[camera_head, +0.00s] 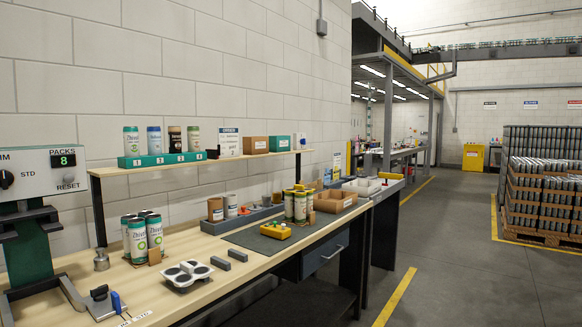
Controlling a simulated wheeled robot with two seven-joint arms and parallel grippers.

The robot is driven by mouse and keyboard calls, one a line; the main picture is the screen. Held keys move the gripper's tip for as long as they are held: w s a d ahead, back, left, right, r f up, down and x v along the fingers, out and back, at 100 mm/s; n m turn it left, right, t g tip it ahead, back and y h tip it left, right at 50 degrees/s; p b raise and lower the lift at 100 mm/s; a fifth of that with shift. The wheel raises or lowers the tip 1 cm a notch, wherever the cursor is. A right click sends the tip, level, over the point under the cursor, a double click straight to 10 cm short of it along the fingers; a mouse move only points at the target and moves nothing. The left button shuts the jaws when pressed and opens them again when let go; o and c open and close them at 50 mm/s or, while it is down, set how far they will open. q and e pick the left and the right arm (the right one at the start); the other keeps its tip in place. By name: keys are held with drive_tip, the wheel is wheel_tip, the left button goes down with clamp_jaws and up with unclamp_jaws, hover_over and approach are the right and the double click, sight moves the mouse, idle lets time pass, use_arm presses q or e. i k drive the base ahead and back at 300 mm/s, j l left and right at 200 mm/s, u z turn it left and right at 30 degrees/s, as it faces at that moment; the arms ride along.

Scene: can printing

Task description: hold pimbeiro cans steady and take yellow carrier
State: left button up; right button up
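A cluster of pale cans (297,208) with green and gold tones stands upright on the dark mat (255,239) on the workbench. Yellow pieces (298,188) show at the top of this cluster; I cannot tell whether they are a carrier or lids. A small yellow object (276,231) with red ends lies on the mat, left of these cans and apart from them. Another cluster of white and green cans (138,240) stands at the bench's left. The can names are too small to read surely. Neither of my grippers is in view.
A grey holder with round cups (187,273) and two dark blocks lie near the bench's front. A green machine (32,240) stands at the left. A shelf (190,163) with cans and boxes runs above the bench. Open floor lies right; stacked cans (545,190) stand beyond.

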sight(297, 190)
drive_tip(key=i+l+u, duration=0.35)
drive_tip(key=i+l, duration=0.45)
drive_tip(key=i, duration=0.15)
drive_tip(key=i+l+u, duration=0.4)
drive_tip(key=i+l, duration=0.45)
drive_tip(key=l, duration=0.2)
